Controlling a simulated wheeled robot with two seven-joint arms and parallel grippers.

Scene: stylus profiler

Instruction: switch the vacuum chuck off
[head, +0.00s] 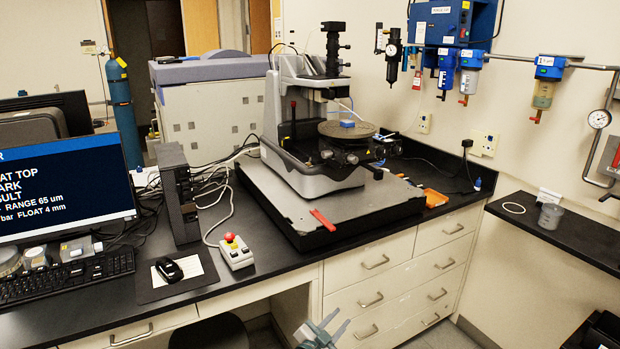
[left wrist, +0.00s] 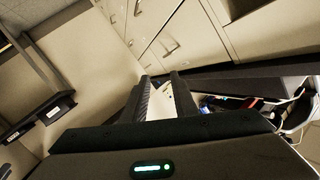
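The stylus profiler (head: 320,95) stands on a thick dark slab on the bench. Its round stage plate (head: 335,131) carries a small blue piece (head: 347,124). Which control works the vacuum chuck cannot be told; a red lever (head: 323,219) lies at the slab's front edge, and a small red-topped lever (head: 293,104) stands on the profiler's left side. My left gripper (head: 326,328) is low in front of the drawers, apart from all of these. Its fingers look spread and empty; they also show in the left wrist view (left wrist: 160,97). My right gripper is not in view.
A control box with a red button (head: 236,251) sits left of the slab, near the mouse (head: 169,269), keyboard (head: 69,275) and monitor (head: 65,190). Drawers (head: 400,270) are below the bench. Air regulators (head: 465,75) hang on the wall.

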